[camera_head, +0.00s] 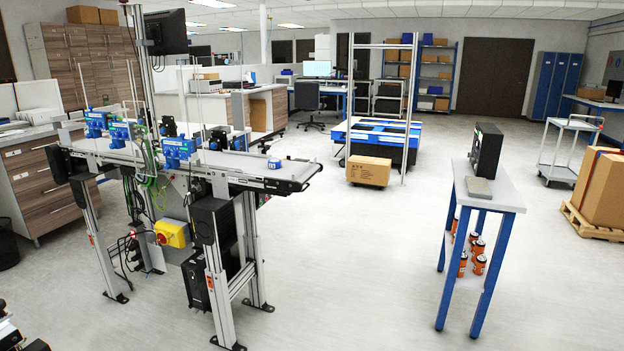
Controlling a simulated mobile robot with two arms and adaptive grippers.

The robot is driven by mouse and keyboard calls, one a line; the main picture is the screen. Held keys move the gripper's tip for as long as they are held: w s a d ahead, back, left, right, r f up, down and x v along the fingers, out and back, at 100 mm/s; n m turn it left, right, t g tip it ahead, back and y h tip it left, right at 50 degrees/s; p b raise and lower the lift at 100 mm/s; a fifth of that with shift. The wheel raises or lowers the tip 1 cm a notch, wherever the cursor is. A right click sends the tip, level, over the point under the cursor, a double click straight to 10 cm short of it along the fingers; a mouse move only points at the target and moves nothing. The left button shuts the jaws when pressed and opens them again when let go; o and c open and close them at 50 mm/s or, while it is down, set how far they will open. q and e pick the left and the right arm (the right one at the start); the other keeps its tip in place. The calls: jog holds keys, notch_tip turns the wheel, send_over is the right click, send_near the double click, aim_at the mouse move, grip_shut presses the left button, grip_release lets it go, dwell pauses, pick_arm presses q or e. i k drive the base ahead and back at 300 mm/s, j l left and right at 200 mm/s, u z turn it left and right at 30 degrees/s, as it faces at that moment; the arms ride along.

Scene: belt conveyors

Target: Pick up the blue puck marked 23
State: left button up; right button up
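A small blue puck (274,163) sits near the right end of the belt conveyor (244,160), on top of the belt. It has a pale mark on its side, too small to read as a number. A dark part of my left arm shows at the lower left corner, cut off by the frame. It may include the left gripper, but no fingertips can be made out. It is far from the puck and touches nothing visible. My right gripper is not in view.
Blue units (180,149) stand along the conveyor's left half. A yellow switch box (171,233) is below it. A blue-legged side table (490,192) with a dark box stands at the right. A cardboard box (369,171) is on the floor behind. The middle floor is clear.

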aim_at(274, 164)
jog(key=i+l+u, duration=0.25)
jog(key=i, duration=0.2)
jog(key=i+j+z, duration=0.15)
jog(key=z, duration=0.35)
jog(key=i+j+z, duration=0.25)
jog(key=z, duration=0.25)
